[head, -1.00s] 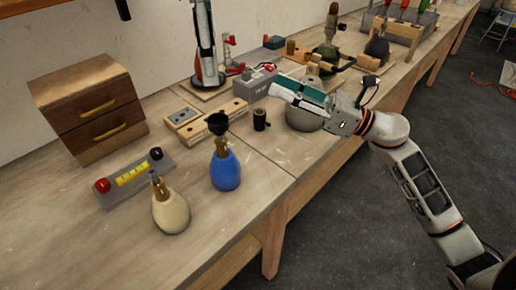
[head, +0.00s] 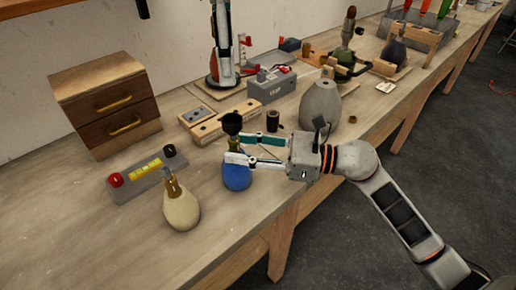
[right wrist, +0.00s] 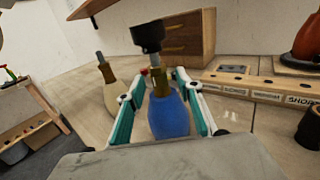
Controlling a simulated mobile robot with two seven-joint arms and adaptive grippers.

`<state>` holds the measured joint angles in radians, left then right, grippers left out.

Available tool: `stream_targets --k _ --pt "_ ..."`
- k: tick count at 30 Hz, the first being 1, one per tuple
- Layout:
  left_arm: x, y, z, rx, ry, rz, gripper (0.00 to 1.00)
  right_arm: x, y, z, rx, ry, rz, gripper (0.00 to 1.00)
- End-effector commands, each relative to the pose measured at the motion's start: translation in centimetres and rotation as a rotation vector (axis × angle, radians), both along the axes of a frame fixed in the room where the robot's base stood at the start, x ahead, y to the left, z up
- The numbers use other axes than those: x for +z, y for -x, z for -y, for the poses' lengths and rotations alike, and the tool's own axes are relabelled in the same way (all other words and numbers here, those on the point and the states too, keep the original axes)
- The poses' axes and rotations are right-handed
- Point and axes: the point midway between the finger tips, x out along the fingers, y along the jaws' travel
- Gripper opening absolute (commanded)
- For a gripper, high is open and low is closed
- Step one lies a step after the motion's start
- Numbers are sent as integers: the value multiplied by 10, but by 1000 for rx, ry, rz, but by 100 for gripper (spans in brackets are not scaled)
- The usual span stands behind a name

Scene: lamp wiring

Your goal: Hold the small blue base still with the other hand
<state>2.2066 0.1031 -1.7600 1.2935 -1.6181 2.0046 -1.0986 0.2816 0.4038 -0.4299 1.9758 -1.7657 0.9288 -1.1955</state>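The small blue base (head: 237,178) stands upright on the bench, with a brass neck and a black cup-shaped piece (head: 231,122) on top. In the right wrist view the blue base (right wrist: 168,118) stands between the two fingers of my right gripper (right wrist: 160,105). My right gripper (head: 248,150) is open, one finger on each side of the base's upper part. I cannot tell whether either finger touches it. My left gripper (head: 222,76) points down at the back by an orange-red base (right wrist: 308,40); its finger gap is unclear.
A cream base (head: 181,210) stands in front left of the blue one, beside a grey tester block (head: 148,182). A wooden drawer box (head: 105,105), a wooden block row (head: 225,124) and a large grey base (head: 320,104) stand behind. The front left bench top is clear.

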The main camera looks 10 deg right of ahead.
Motion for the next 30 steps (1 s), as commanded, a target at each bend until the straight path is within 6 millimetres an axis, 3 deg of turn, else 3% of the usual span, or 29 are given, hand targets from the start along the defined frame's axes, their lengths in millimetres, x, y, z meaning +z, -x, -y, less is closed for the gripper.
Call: stream_targets --k 6,14,18,30 --pt "0 0 0 0 0 0 28 1 -4 -12 -1 -1 0 35" --pt "0 0 0 0 0 0 28 0 -4 -13 -1 -1 0 35" --pt "0 0 0 0 0 0 28 0 -4 -13 -1 -1 0 0" --pt "0 0 0 0 0 0 28 1 -4 -13 -1 -1 0 0"
